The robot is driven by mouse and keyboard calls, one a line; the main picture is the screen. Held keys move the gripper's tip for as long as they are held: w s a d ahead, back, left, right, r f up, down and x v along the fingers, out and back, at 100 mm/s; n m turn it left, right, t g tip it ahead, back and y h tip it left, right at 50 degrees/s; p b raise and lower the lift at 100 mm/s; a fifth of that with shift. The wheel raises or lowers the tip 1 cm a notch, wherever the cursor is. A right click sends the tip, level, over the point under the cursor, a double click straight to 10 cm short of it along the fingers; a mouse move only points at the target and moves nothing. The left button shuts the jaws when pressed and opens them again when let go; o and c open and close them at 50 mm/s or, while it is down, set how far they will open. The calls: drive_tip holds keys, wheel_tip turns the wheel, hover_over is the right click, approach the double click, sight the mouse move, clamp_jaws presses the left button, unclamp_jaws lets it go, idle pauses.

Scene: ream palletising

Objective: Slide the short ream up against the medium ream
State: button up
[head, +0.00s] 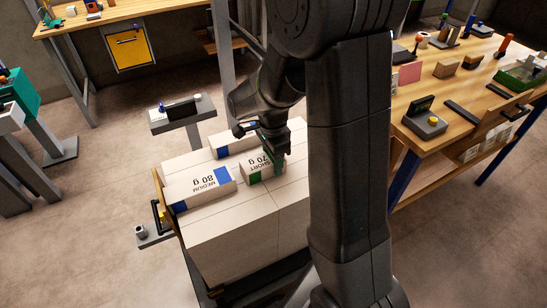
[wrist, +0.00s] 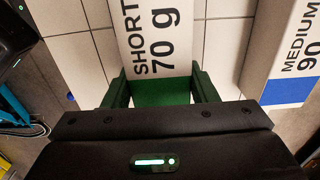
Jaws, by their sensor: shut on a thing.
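The short ream (head: 262,170), white with a green end and marked 70 g, lies flat on top of the pale stack. My gripper (head: 272,153) is shut on it, with green fingers on either side of its green end. In the wrist view the short ream (wrist: 155,35) runs away between the fingers (wrist: 160,82). Another blue-ended ream (head: 236,143) lies behind. The wrist view shows a medium ream marked 90 (wrist: 293,50) to the right, apart from the short ream.
The pale block-like stack (head: 236,240) has free surface in front of the short ream. A wooden workbench (head: 450,110) with tools and boxes stands at right. A grey stand (head: 183,115) is behind the stack, and another bench (head: 120,12) is at the back left.

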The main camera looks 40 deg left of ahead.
sight(263, 160)
drive_tip(key=shift+s+a, duration=0.2)
drive_tip(key=shift+s, duration=0.15)
drive_tip(key=shift+s+a, duration=0.25)
drive_tip(key=shift+s, duration=0.2)
drive_tip(key=shift+s+a, duration=0.2)
drive_tip(key=shift+s, duration=0.25)
drive_tip(key=o, duration=1.2)
wheel_tip(263, 160, up, 14)
drive_tip(key=shift+f+p, duration=0.1)
drive_tip(key=shift+p, duration=0.4)
